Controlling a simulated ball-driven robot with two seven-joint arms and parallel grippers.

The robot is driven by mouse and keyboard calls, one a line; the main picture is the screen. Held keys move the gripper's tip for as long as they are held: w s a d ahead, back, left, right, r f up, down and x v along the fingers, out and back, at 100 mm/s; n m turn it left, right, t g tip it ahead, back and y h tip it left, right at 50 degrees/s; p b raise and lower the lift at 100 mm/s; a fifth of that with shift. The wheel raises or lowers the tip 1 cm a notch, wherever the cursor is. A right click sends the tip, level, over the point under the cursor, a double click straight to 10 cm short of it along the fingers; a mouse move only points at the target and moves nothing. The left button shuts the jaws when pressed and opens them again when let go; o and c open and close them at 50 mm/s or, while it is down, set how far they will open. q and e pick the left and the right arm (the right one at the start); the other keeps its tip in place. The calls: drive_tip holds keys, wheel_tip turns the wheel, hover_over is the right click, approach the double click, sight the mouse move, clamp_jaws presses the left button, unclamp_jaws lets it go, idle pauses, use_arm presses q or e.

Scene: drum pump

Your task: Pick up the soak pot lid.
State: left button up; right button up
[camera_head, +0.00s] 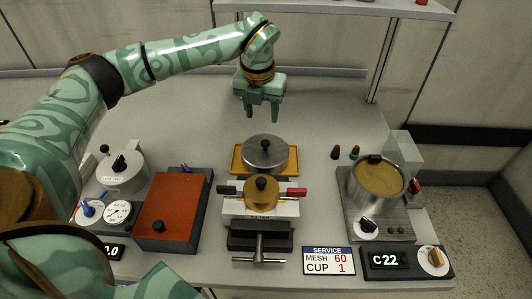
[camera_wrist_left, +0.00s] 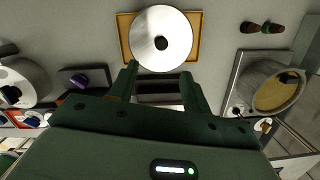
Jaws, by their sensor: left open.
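A round silver lid with a small dark knob (camera_head: 252,153) lies on a shallow tan tray (camera_head: 238,161) in the middle of the table; I take it for the soak pot lid. It also shows at the top of the left wrist view (camera_wrist_left: 145,28). My left gripper (camera_head: 262,114) points down, open and empty, above the table and apart from the lid. Its two fingers also show in the left wrist view (camera_wrist_left: 160,72). A steel pot (camera_head: 375,197) with amber contents stands uncovered on a grey heater unit at the right. My right gripper is not in view.
A vise-like fixture with a brass disc (camera_head: 261,190) stands just in front of the tray. Two small dark pieces (camera_head: 336,153) stand right of the tray. The back of the table is clear.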

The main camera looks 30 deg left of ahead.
use_arm(q)
drive_tip(key=b, duration=0.1)
hover_over(265, 142)
drive_tip(key=s, duration=0.1)
wheel_tip(265, 142, down, 6)
drive_tip(key=shift+d+r, duration=0.1)
drive_tip(key=f, duration=0.1)
drive_tip(key=f+b, duration=0.1)
drive_tip(key=f, duration=0.1)
drive_tip(key=w+f+b, duration=0.1)
drive_tip(key=f, duration=0.1)
drive_tip(key=shift+f, duration=0.15)
drive_tip(key=shift+s, duration=0.1)
drive_tip(key=shift+c, duration=0.9)
clamp_jaws()
